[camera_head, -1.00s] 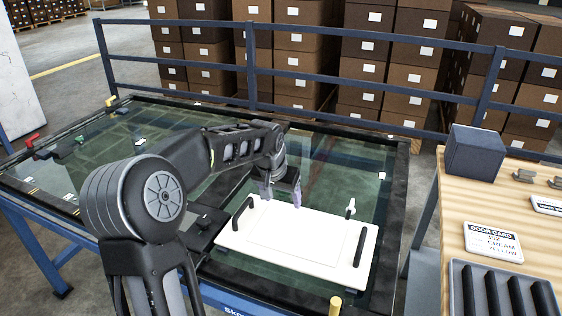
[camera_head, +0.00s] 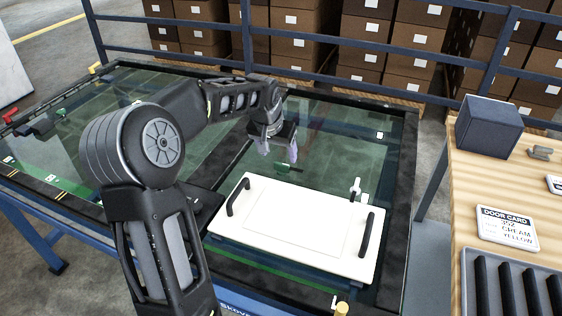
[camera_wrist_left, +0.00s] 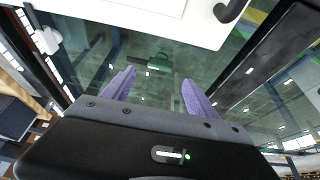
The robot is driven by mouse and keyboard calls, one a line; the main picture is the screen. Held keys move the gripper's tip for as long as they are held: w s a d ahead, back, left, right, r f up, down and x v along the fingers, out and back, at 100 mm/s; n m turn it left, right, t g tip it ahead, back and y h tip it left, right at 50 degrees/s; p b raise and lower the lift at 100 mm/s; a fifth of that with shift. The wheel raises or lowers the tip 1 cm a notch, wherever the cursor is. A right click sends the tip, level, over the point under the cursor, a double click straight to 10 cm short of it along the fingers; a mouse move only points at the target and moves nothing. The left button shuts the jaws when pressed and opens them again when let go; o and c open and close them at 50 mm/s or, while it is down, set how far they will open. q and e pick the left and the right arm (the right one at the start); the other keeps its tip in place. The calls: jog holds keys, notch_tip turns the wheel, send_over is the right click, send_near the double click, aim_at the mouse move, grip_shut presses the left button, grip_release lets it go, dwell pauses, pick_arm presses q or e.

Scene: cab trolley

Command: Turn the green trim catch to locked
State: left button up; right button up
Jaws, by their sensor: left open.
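A small green catch (camera_head: 284,167) shows just beyond the white panel's far edge, close to my left gripper's fingertips. In the left wrist view the green catch (camera_wrist_left: 160,61) appears ahead of the two purple fingers, between their lines and apart from them. My left gripper (camera_head: 278,152) is open and empty, pointing down over the glass. Its spread fingers also show in the left wrist view (camera_wrist_left: 158,80). The catch is too small to read its turned position. My right gripper is not in view.
The white panel (camera_head: 295,222) with two black handles lies on the dark-framed glass. A white fitting (camera_head: 356,187) stands at its far right corner. A wooden bench (camera_head: 454,190) with a dark box (camera_head: 483,127) stands right. A blue rail runs behind.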

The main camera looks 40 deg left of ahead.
aim_at(282, 164)
pick_arm(q)
jog(key=x, duration=0.6)
jog(key=shift+f, duration=0.1)
jog(key=c, duration=1.4)
